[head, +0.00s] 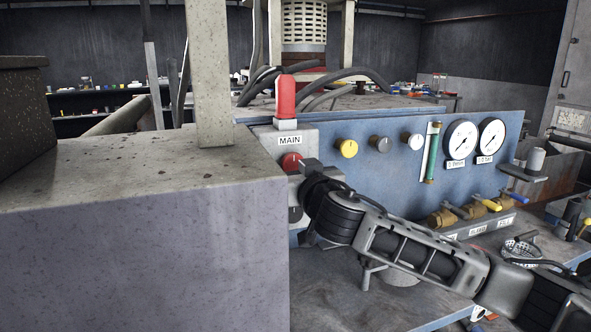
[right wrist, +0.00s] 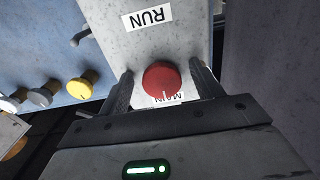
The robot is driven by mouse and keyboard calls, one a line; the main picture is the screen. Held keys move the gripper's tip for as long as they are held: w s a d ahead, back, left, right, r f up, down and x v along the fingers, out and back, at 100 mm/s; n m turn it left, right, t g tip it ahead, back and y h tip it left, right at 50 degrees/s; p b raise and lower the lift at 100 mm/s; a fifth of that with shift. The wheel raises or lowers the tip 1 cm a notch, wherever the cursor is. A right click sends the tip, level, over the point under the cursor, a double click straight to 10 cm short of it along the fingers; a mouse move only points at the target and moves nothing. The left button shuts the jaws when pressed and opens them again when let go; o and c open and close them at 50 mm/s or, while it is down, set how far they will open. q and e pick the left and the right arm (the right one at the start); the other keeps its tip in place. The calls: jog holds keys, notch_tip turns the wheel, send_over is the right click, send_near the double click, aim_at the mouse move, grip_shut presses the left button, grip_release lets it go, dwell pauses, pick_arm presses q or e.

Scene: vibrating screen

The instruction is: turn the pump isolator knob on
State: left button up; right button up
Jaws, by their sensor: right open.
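A red round knob (head: 290,161) sits on a grey box under the label MAIN in the head view. No label reading pump isolator is legible, so I cannot tell for sure that it is the isolator. My right gripper (head: 305,170) is right at this knob, partly covering it. In the right wrist view the red knob (right wrist: 161,79) lies between the two fingers of my open gripper (right wrist: 162,86), with gaps on both sides. Its white mark points toward the MAIN label, which is partly hidden. My left gripper is not in view.
A red-capped post (head: 286,97) stands above the MAIN label. The blue panel (head: 360,180) carries yellow, grey and white knobs, two gauges and valves. A large concrete block (head: 140,240) lies close on the left.

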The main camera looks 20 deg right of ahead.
jog(key=c, duration=1)
